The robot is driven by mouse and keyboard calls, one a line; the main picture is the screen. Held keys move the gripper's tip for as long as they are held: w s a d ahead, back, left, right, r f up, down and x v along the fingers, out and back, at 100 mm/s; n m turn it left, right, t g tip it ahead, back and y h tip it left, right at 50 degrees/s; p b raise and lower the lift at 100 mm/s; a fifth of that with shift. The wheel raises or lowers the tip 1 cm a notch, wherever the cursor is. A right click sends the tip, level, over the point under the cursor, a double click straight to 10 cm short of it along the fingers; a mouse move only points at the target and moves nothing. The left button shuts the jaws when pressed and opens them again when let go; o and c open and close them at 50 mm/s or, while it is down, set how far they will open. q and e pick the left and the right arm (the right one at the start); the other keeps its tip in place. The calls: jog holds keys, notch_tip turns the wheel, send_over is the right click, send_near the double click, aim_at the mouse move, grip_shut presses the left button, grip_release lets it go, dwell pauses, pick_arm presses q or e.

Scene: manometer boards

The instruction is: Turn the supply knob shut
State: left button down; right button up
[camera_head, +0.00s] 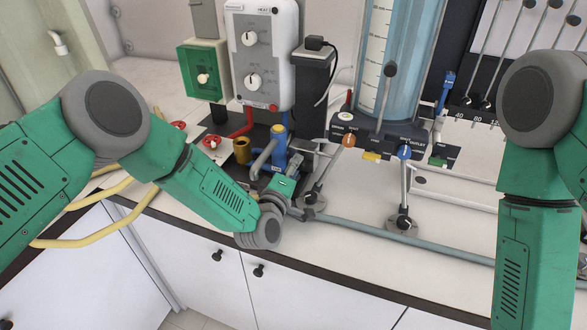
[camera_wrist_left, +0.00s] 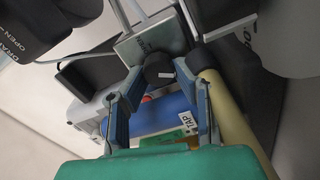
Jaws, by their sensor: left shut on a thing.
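The small label on the box is too blurred to read. My left gripper (camera_wrist_left: 164,75) is shut on this knob, one finger on each side. In the head view my left gripper (camera_head: 296,168) reaches to the grey fittings beside the blue tap body (camera_head: 279,148). The knob is hidden there behind the gripper. My right arm hangs at the right, and its gripper is out of view.
A dark panel with an orange knob (camera_head: 348,140) and a blue knob (camera_head: 404,152) stands below the clear cylinder (camera_head: 400,60). A grey hose (camera_head: 400,238) runs along the counter. A white heater unit (camera_head: 262,55) and green box (camera_head: 203,72) stand behind. A yellow pipe (camera_wrist_left: 230,120) passes close to the fingers.

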pick_arm(q)
jog(key=shift+s+d+f, duration=0.25)
jog(key=shift+f, duration=0.05)
jog(key=c, duration=1.5)
grip_release()
jog(key=shift+o, duration=1.1)
jog(key=shift+w+d, duration=0.1)
jog(key=shift+r, duration=0.1)
jog(key=v, duration=1)
jog(key=shift+s, duration=0.25)
jog(key=shift+s+a, duration=0.25)
jog(key=shift+s, duration=0.4)
